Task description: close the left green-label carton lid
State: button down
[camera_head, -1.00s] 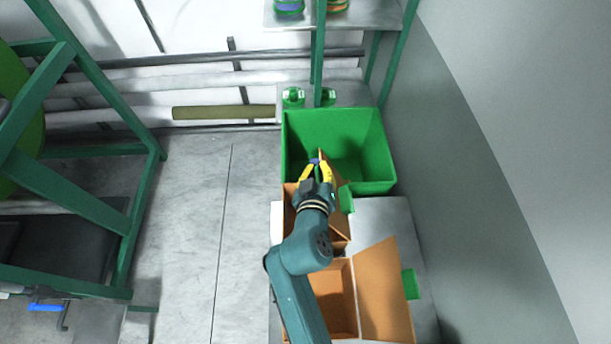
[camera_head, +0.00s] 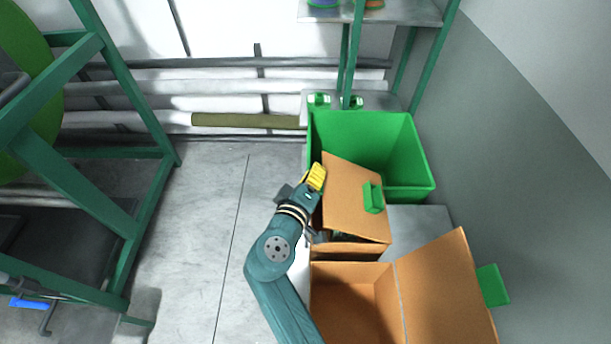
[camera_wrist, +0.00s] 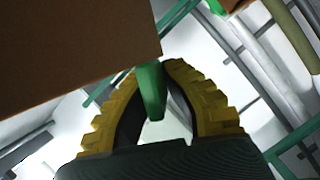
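The far carton (camera_head: 345,252) stands behind a second brown carton. Its brown lid (camera_head: 350,200), with a green label piece (camera_head: 373,197), is tilted over the box, and a dark gap shows under its near edge. My gripper (camera_head: 317,176) has yellow fingers at the lid's left edge, close to its far left corner; contact is not clear. In the wrist view the gripper's fingertips (camera_wrist: 150,68) lean towards each other with a green strip seen between them. A brown panel (camera_wrist: 70,45) fills the upper left there. Whether the fingers hold anything is unclear.
The near carton (camera_head: 352,318) is open, its lid (camera_head: 448,290) spread to the right with a green piece (camera_head: 492,285). A green bin (camera_head: 412,150) stands behind the far carton. A green-post shelf (camera_head: 352,60) rises at the back.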

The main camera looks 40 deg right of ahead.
jog(key=shift+f, duration=0.1)
dwell(0.3)
jog(key=c, duration=1.2)
grip_release()
jog(key=shift+o, duration=0.2)
jog(key=v, duration=1.2)
